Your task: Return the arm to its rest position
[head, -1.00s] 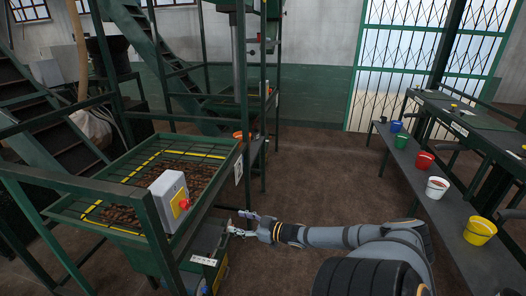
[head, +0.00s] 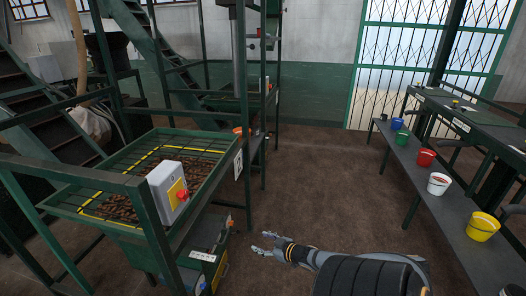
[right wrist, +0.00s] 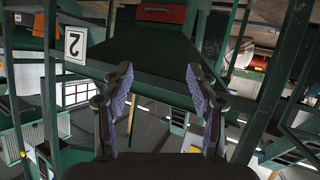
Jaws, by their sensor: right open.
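My right arm reaches in from the bottom of the head view. My right gripper (head: 266,243) is low over the brown floor, right of the green machine frame and apart from it. In the right wrist view its two purple-padded fingers (right wrist: 162,88) stand apart with nothing between them. That view appears upside down, with green framework and a number 2 plate (right wrist: 75,44) beyond the fingers. My left gripper is not in view.
The green tray machine (head: 125,165) with a grey control box (head: 166,190) and red button stands at left. At right a bench (head: 440,215) carries several coloured buckets, including a yellow one (head: 482,226). The floor (head: 330,180) between them is clear.

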